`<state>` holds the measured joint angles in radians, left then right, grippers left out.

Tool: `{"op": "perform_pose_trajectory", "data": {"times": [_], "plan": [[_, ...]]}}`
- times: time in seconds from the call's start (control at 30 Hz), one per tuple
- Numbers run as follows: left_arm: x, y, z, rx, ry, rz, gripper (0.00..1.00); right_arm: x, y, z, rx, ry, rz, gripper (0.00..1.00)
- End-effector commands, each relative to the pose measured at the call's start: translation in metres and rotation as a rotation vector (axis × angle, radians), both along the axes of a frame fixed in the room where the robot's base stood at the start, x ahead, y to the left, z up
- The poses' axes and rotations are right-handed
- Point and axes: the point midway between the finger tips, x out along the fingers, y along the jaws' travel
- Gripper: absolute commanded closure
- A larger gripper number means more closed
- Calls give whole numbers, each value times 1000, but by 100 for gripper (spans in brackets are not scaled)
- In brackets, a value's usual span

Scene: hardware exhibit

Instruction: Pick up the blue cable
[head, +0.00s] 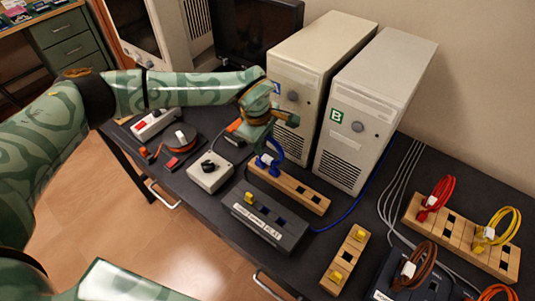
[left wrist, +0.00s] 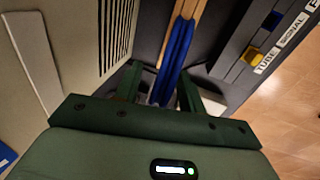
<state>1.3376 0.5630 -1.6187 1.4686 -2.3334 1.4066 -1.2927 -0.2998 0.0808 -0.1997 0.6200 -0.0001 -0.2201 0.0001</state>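The blue cable (head: 277,150) is a looped cord with a white plug (head: 264,160), standing at the left end of a wooden socket strip (head: 300,190) on the dark table. My left gripper (head: 261,143) is just above and around it. In the left wrist view, my left gripper (left wrist: 158,85) has its two fingers spread, with the blue cable (left wrist: 177,50) running between them, closer to the right finger. A gap shows at the left finger. The fingertips are partly hidden in shadow. My right gripper is not in view.
Two beige computer towers (head: 376,115) stand close behind the strip. A dark labelled block (head: 264,220) lies in front, and a grey switch box (head: 209,172) to the left. Red (head: 437,192) and yellow (head: 500,225) cables sit on another wooden strip at right.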

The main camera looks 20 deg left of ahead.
Motion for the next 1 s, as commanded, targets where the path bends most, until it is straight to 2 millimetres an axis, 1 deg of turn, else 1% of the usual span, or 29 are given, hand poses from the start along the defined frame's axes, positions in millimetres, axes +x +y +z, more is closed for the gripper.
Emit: {"op": "perform_pose_trajectory", "data": {"times": [0.03,0.13,0.43,0.57,0.67,0.77,0.87,1.0], "plan": [[0,0,0,0,0,0,71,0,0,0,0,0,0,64],[0,0,0,0,0,0,99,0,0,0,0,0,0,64],[0,0,1,0,-1,1,100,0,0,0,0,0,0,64],[1,0,6,0,-2,0,100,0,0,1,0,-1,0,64],[1,0,17,1,-4,1,100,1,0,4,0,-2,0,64],[1,0,36,-1,-6,0,100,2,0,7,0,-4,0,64],[-16,-8,59,-1,-5,-4,100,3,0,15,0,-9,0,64],[-45,-22,96,-1,-7,-5,100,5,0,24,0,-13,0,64]]}}
